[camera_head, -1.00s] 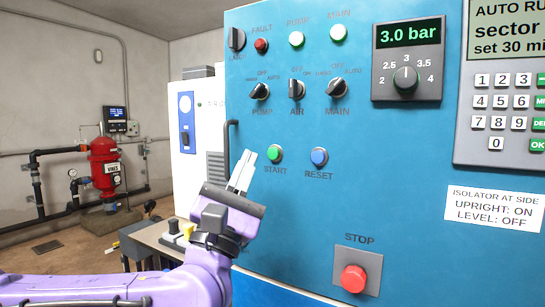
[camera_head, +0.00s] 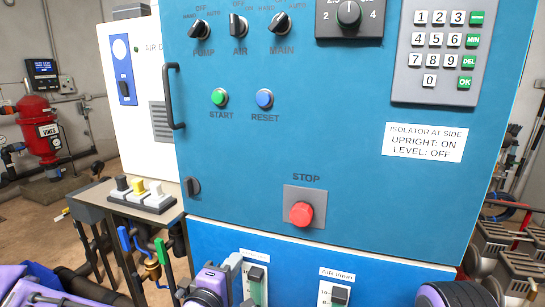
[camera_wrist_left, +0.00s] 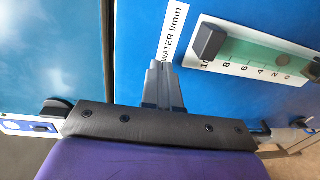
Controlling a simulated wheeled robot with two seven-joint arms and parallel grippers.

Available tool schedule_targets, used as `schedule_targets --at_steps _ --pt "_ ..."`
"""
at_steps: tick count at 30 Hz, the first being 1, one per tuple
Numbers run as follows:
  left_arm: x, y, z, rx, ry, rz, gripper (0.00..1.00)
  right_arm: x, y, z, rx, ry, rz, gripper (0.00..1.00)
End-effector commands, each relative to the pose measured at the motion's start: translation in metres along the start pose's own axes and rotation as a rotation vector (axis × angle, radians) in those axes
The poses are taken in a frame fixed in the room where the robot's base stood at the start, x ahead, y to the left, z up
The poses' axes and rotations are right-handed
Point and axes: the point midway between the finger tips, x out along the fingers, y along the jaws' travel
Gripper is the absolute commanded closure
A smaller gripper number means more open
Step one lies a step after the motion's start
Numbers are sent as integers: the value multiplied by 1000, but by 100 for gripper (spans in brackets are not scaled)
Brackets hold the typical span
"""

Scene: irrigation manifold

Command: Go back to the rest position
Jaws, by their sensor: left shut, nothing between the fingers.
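My left gripper (camera_wrist_left: 163,85) is shut and empty in the left wrist view, its two fingers together. It points at the lower blue panel, just beside the water gauge (camera_wrist_left: 262,58). In the head view my left arm's purple wrist part (camera_head: 207,287) is low in front of the cabinet, beside that gauge; the fingertips are hard to make out there. A purple part of my right arm (camera_head: 458,293) shows at the bottom edge, but its gripper is out of view.
The blue control cabinet (camera_head: 330,160) fills the middle, with a red stop button (camera_head: 301,213) and a protruding black handle (camera_head: 173,97). A small bench (camera_head: 98,194) with switches stands at its left. Pipes and grey units (camera_head: 500,250) are at the right.

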Motion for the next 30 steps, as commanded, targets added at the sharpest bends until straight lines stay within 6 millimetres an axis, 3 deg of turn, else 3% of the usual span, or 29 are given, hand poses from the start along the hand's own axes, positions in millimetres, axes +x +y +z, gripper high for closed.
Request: schedule_targets --at_steps 1,3,8,12,15,18,21,24,30 --pt "-6 -39 -1 58 2 -92 100 0 0 0 0 0 0 64" --pt "-19 -93 -5 147 3 -224 100 0 0 0 0 0 0 64" --pt "-74 -213 -26 356 -11 -543 100 0 0 0 0 0 0 64" --pt "-154 -305 -58 550 -41 -844 100 0 0 0 0 0 0 64" --pt "-222 -351 -87 681 -65 -1053 100 0 0 0 0 0 0 64" --pt "-281 -377 -114 784 -83 -1214 100 0 0 0 0 0 0 64" --pt "-320 -390 -130 867 -121 -1310 100 0 0 0 0 0 0 64" --pt "-337 -399 -128 889 -159 -1345 100 0 0 0 0 0 0 64" --pt "-339 -400 -126 883 -160 -1348 100 0 0 0 0 0 0 64"
